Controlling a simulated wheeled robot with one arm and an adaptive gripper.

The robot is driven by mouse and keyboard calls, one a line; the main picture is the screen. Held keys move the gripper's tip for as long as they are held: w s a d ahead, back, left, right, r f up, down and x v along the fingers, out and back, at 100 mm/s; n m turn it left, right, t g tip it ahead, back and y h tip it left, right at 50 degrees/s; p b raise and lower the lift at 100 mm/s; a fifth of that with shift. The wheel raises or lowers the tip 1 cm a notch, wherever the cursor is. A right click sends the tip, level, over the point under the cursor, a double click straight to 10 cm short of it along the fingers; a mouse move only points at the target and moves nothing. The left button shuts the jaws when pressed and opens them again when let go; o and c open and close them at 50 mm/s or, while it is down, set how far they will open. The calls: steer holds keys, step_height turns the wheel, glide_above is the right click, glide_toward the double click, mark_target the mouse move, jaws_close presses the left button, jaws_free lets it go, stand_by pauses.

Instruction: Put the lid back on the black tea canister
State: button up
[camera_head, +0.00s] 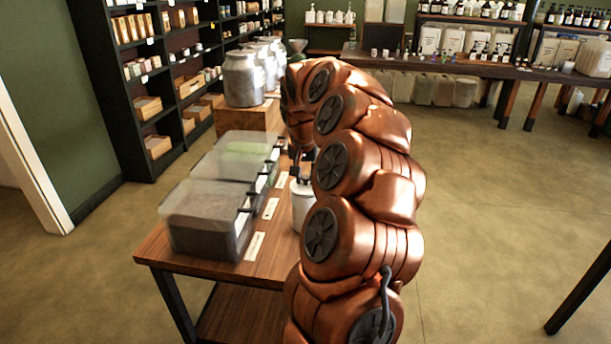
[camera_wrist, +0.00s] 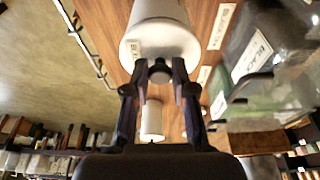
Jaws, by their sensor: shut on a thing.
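A white canister (camera_head: 302,207) stands on the wooden table, partly hidden behind my arm in the head view. My gripper (camera_head: 301,174) is just above its top. The white canister (camera_wrist: 158,12) shows large beyond the fingers, with a partly hidden label starting "BL". The lid (camera_wrist: 181,48) appears at the canister's near end. I cannot tell whether it is fully seated or slightly apart.
Clear bins (camera_head: 207,203) with dark and green contents line the table's left side, near paper labels (camera_head: 255,246). Metal cans (camera_head: 243,80) stand on a wooden box behind. Another white knobbed canister (camera_wrist: 152,121) shows in the wrist view.

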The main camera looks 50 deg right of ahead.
steer(key=shift+f+b, duration=0.25)
steer(key=shift+b, duration=0.2)
stand_by(0.4)
steer(key=o, duration=1.3)
steer(key=shift+r, duration=0.15)
steer(key=shift+w+d+p+v, duration=0.15)
steer(key=shift+p+v, duration=0.15)
steer(key=shift+v, duration=0.55)
steer(key=shift+w+d+p+v, duration=0.15)
steer(key=shift+p+v, duration=0.1)
steer(key=shift+v, duration=0.6)
steer(key=shift+w+d+p+v, duration=0.1)
steer(key=shift+d+p+v, duration=0.15)
steer(key=shift+v, duration=0.6)
steer(key=shift+r, duration=0.1)
steer(key=shift+c, duration=0.3)
jaws_close()
